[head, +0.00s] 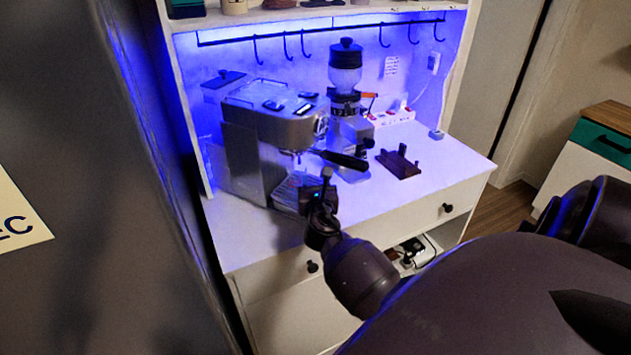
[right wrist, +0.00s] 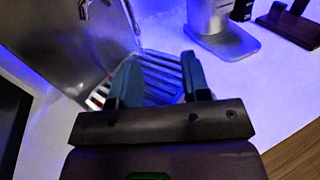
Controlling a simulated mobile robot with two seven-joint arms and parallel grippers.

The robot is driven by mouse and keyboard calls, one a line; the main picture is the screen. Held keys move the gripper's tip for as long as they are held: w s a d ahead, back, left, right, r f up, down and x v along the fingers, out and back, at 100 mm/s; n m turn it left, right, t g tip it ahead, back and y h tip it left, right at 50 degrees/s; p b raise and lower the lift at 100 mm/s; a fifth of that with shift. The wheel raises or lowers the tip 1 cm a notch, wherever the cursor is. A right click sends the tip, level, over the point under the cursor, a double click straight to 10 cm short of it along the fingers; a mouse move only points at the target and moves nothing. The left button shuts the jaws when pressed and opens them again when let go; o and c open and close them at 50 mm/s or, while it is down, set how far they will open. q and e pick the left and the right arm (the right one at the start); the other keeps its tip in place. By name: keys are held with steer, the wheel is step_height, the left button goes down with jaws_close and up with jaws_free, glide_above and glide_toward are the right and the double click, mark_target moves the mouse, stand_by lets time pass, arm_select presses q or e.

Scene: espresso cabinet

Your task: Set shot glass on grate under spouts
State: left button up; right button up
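The espresso machine (head: 268,135) stands on the white cabinet top at the left. Its slatted metal grate (right wrist: 162,72) lies low at its front, below the spouts (right wrist: 84,8). My right gripper (head: 318,192) is in front of the machine, low beside the grate. In the right wrist view its two teal fingers (right wrist: 158,75) stand apart over the grate, and slats show between them. I cannot make out the shot glass clearly in either view; a clear glass between the fingers cannot be ruled out. My left gripper is not in view.
A portafilter handle (head: 345,160) juts out above my right gripper. A grinder (head: 346,100) stands right of the machine, its base close to the grate. A dark wooden stand (head: 399,163) lies farther right. The cabinet top is clear at the right front.

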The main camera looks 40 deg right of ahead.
steer(key=v, duration=1.1)
steer(key=shift+b, duration=0.45)
steer(key=s+a+f+m+y, duration=0.1)
steer(key=a+f+m+y, duration=0.75)
steer(key=m, duration=1.25)
steer(key=s+a+f+m+g+y+b, duration=0.1)
steer(key=s+a+f+m, duration=0.1)
steer(key=s+f, duration=0.3)
steer(key=s+a+f+m+g+y+b, duration=0.1)
steer(key=s+f+m, duration=0.3)
steer(key=s, duration=0.4)
steer(key=shift+a+f+y, duration=0.45)
steer(key=shift+a+f, duration=0.05)
steer(key=shift+a, duration=0.35)
